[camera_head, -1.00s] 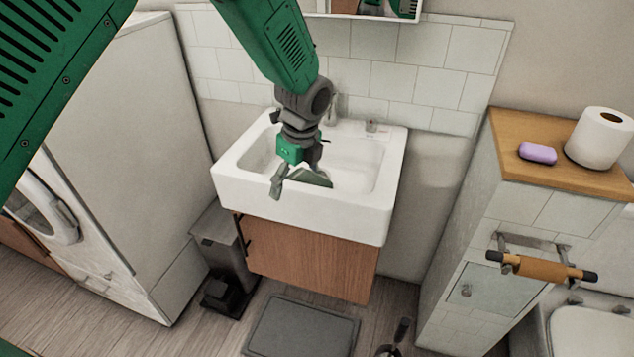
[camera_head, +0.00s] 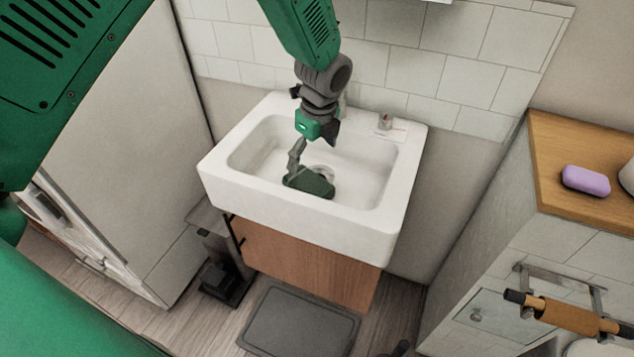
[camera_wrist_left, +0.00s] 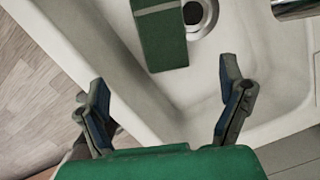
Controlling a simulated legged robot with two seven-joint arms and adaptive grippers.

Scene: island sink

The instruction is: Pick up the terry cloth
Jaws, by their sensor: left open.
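The terry cloth (camera_head: 315,182) is a dark green folded piece inside the white sink (camera_head: 372,224), towards the front of the basin. In the left wrist view the cloth (camera_wrist_left: 163,36) is a green rectangle with a paler band, beside the drain. My left gripper (camera_head: 311,162) is above the basin, pointing down, open and empty. In the wrist view its two fingers (camera_wrist_left: 165,82) are spread wide, with the cloth ahead of the gap between them. I cannot tell the exact height of the fingers above the cloth. My right gripper is not in view.
A metal drain (camera_wrist_left: 200,16) lies next to the cloth. The sink's front rim is close to the gripper. A tiled unit at the right has a wooden top (camera_head: 566,145) with purple soap (camera_head: 586,181). A pedal bin (camera_head: 222,262) stands by the sink cabinet (camera_head: 300,262).

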